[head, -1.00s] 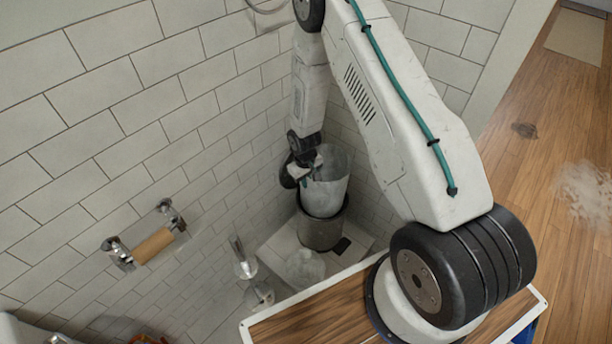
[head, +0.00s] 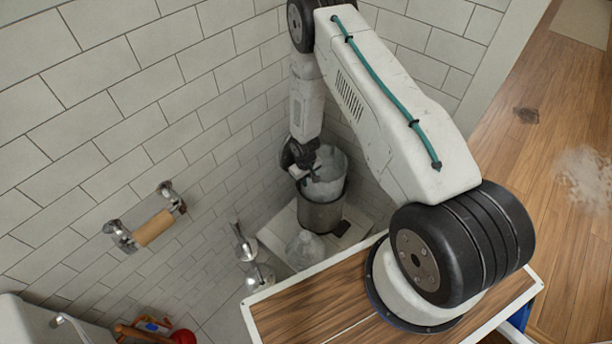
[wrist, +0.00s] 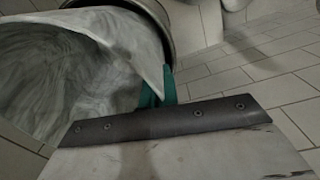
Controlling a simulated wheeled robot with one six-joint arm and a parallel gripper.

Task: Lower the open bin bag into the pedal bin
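The bin bag (head: 325,187) is pale, translucent and open-mouthed; in the head view it hangs at the top of the pedal bin. The round grey metal pedal bin (head: 321,217) stands in the tiled corner. My gripper (head: 312,172) is at the left side of the bag's mouth. In the wrist view the bag's mouth (wrist: 50,75) opens toward the camera, and its edge sits at the teal fingertips (wrist: 157,88), which look closed on it. The dark bin rim (wrist: 158,18) shows behind the bag. How deep the bag sits is hidden.
A clear rounded object (head: 305,249) stands in front of the bin, with shiny metal holders (head: 243,245) to its left. A paper-roll holder (head: 150,230) juts from the left wall. Red and orange items (head: 165,332) lie at the bottom left.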

